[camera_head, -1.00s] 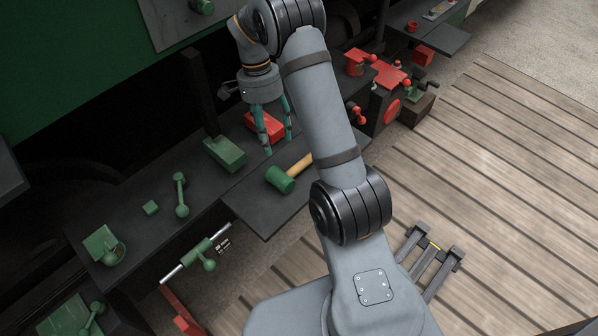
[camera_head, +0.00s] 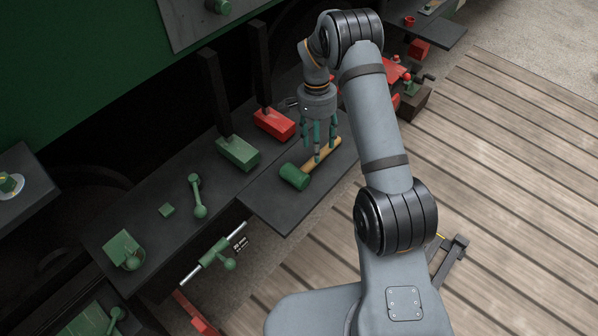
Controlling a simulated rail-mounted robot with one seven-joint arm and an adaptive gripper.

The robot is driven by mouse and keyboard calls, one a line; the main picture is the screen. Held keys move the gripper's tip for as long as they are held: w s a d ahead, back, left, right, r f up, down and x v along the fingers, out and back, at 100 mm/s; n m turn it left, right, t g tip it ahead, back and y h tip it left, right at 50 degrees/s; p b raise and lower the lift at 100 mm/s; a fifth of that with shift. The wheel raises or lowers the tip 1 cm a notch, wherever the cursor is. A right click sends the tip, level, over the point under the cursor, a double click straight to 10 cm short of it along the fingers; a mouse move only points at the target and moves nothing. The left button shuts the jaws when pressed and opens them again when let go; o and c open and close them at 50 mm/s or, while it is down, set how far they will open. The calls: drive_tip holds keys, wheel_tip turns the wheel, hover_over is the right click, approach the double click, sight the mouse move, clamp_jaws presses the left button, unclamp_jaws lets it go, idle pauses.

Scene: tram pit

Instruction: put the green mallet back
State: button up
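The green mallet lies on a dark shelf (camera_head: 282,217), its green head (camera_head: 295,177) at the lower left and its wooden handle (camera_head: 322,156) pointing up and right. My gripper (camera_head: 324,150) points down over the handle. Its teal fingers are apart, with one fingertip in front of the handle. I cannot tell whether the fingers touch the handle, and they hide part of it. The mallet rests on the shelf.
A green block with an upright dark post (camera_head: 238,153) and a red one (camera_head: 274,123) stand left of the gripper. Red tools (camera_head: 395,72) lie behind my arm.

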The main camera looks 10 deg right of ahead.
drive_tip(key=f, duration=0.4)
drive_tip(key=shift+s+d+f+p, duration=0.1)
drive_tip(key=shift+s+f+p, duration=0.15)
drive_tip(key=shift+s+p, duration=0.15)
drive_tip(key=shift+c, duration=0.6)
clamp_jaws()
